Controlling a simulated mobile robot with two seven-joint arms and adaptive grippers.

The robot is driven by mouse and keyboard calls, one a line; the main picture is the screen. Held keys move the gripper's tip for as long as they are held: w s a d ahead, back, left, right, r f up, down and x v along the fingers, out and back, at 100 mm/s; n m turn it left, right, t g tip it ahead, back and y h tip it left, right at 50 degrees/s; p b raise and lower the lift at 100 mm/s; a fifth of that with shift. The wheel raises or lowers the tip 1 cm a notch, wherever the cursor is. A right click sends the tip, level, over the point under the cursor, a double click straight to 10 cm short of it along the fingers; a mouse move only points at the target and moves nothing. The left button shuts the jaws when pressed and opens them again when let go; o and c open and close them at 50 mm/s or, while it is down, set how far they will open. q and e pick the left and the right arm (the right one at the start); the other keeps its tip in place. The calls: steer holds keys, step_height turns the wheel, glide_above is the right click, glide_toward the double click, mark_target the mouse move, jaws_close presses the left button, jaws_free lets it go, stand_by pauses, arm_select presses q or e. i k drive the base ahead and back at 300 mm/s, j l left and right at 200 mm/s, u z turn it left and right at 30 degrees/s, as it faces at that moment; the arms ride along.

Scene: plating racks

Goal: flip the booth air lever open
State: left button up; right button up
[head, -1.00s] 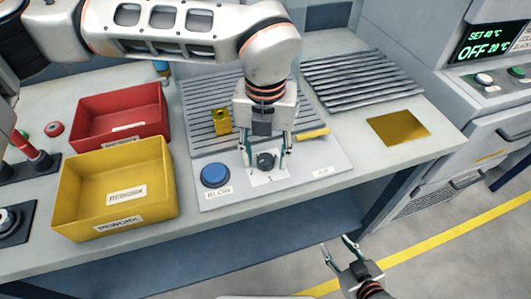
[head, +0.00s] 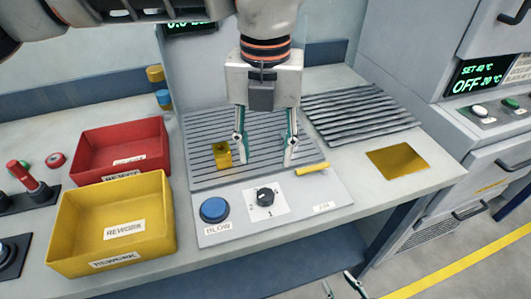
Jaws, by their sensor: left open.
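A short yellow lever (head: 312,168) lies at the back right of the grey control panel (head: 297,198), above a small label that is too small to read surely. The panel also has a dark rotary knob (head: 265,197) on a white plate and a blue button (head: 214,209) marked BLOW. My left gripper (head: 264,155) is open and empty, pointing down over the slatted grate behind the knob, left of the yellow lever and apart from it. Only the fingertips of my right gripper (head: 341,287) show at the bottom edge, spread apart and empty.
A ridged rack (head: 362,112) and a gold plate (head: 397,161) lie right. The bench front edge is clear.

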mark_target(324, 168)
steer(key=k, duration=1)
